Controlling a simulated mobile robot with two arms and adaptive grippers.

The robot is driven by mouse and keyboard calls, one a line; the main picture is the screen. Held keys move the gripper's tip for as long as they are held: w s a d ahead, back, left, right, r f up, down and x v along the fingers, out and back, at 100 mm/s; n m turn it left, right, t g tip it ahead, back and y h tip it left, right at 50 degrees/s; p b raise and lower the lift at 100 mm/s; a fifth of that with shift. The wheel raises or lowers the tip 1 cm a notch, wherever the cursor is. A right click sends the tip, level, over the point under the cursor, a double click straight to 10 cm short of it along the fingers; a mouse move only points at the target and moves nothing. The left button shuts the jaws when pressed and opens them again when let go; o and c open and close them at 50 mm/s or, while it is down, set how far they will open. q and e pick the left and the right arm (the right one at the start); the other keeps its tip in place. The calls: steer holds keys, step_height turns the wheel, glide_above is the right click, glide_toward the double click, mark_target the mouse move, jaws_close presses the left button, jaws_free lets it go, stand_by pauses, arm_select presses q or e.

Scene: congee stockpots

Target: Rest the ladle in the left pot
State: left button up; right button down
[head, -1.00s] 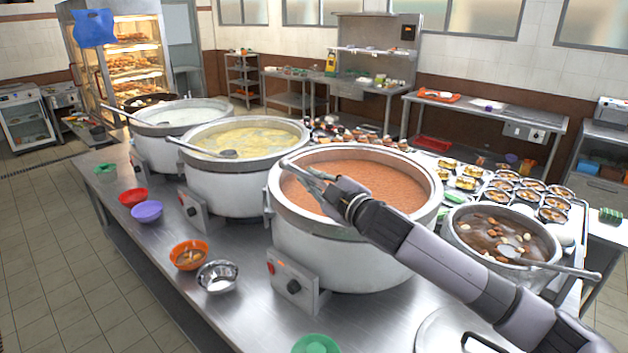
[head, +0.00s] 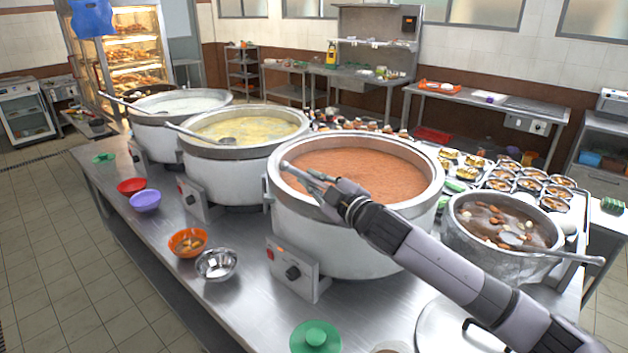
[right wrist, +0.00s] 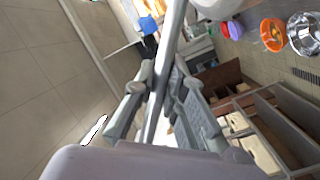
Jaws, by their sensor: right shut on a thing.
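My right gripper (head: 322,190) is shut on a thin grey metal handle, seemingly the ladle's (right wrist: 165,75), over the near-left part of the large pot of reddish-brown congee (head: 330,255). Its handle points up and left in the head view; I cannot make out its bowl. The left pot (head: 160,145) is the farthest of the three large white pots and holds white congee; a handle (head: 120,102) leans over its left rim. The middle pot (head: 225,180) holds yellow congee with a ladle (head: 200,134) in it. My left gripper is out of view.
A smaller metal pot (head: 480,246) of dark broth with its own ladle stands at right. An orange bowl (head: 187,243), a steel bowl (head: 216,265), a purple bowl (head: 146,201) and a green lid (head: 315,337) lie along the near counter edge. Pot rims stand close together.

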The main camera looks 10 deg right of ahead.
steer(key=shift+f, duration=0.3)
stand_by(0.7)
steer(key=c, duration=1.6)
jaws_free()
steer(key=shift+o, duration=0.2)
steer(key=shift+f, duration=0.1)
steer(key=v, duration=1.2)
